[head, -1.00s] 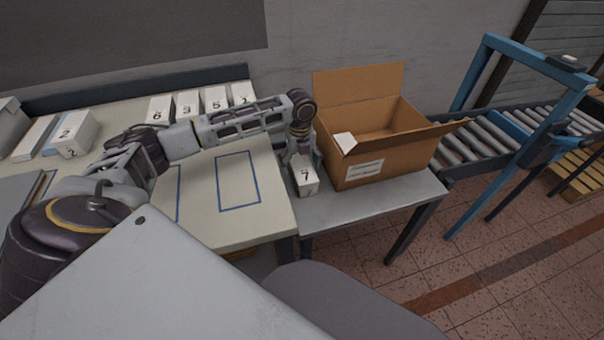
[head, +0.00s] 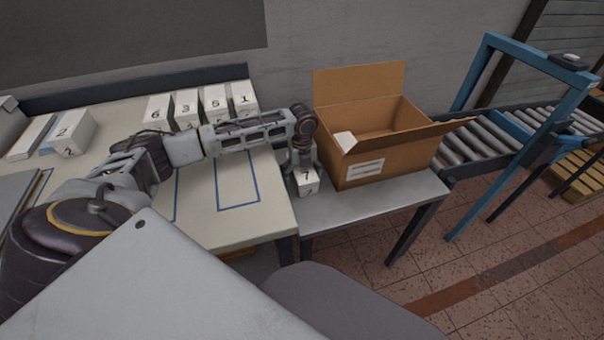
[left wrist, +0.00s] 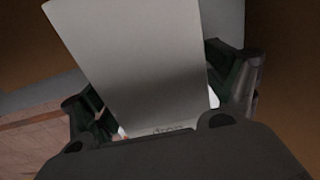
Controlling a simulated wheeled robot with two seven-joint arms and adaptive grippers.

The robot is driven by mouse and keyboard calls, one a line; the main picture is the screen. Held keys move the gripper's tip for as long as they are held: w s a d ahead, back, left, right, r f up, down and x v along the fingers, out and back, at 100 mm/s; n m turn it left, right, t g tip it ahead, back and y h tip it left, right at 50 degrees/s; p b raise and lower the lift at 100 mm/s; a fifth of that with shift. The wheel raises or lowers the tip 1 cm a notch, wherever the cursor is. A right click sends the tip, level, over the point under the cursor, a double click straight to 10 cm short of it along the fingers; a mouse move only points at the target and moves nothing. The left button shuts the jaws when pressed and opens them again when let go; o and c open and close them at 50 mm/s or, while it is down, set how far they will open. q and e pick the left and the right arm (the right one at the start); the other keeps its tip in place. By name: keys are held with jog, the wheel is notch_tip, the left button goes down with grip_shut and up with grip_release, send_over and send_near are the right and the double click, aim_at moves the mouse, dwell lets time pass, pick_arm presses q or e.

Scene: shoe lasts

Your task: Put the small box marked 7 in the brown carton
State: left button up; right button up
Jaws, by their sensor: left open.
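The small white box marked 7 (head: 307,184) stands on the grey side table, just left of the brown carton. My left gripper (head: 303,164) is right over the box, open, and hides its upper part. In the left wrist view the pale box (left wrist: 150,60) lies between the two spread fingers of the left gripper (left wrist: 160,98). Whether a finger touches it I cannot tell. The brown carton (head: 397,157) is open at the top, flaps spread, with a white item (head: 345,140) at its near left corner. My right gripper is out of view.
Several numbered white boxes (head: 214,103) stand at the back of the cream table (head: 200,190); a box marked 2 (head: 72,130) is at its left. The grey side table (head: 375,200) has bare room in front of the carton. A roller conveyor (head: 465,145) and blue frame stand right.

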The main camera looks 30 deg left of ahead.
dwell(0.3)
pick_arm(q)
jog(key=c, duration=1.3)
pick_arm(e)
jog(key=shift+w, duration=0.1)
pick_arm(q)
jog(key=shift+r, duration=0.1)
jog(key=shift+c, duration=0.2)
jog(key=shift+r, duration=0.75)
jog(key=shift+r+p, duration=1.05)
jog(key=shift+r, duration=3.15)
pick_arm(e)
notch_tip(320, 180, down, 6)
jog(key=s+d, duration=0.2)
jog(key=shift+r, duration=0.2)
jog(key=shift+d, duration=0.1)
